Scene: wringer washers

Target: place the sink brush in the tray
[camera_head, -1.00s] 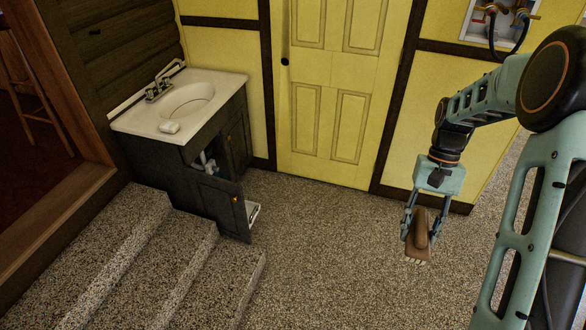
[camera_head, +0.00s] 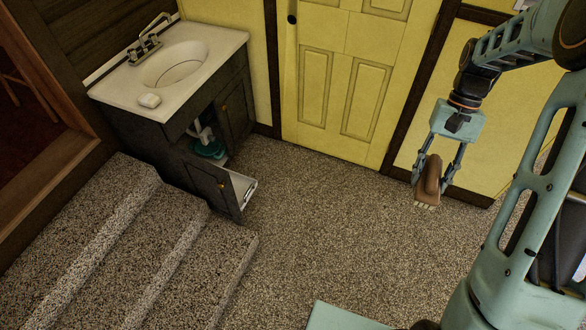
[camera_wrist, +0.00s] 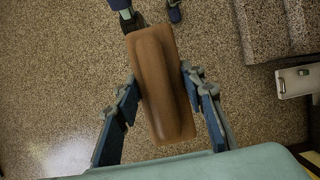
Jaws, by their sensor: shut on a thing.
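The sink brush (camera_head: 429,180) has a brown wooden back with pale bristles at its lower end. In the wrist view the brush (camera_wrist: 161,85) hangs slightly tilted between the two fingers of my gripper (camera_wrist: 160,95). A white tray (camera_head: 243,188) shows at the open front of the dark sink cabinet, low near the floor. Part of a white tray-like piece (camera_wrist: 298,82) shows at the right edge of the wrist view. Its inside is mostly hidden in the head view.
The dark cabinet (camera_head: 180,128) carries a white sink (camera_head: 175,65) with a soap-like white object (camera_head: 149,100). Its open door (camera_head: 212,190) stands beside speckled steps (camera_head: 120,230). A teal item (camera_head: 208,148) sits inside. The speckled floor (camera_head: 320,200) between cabinet and gripper is clear.

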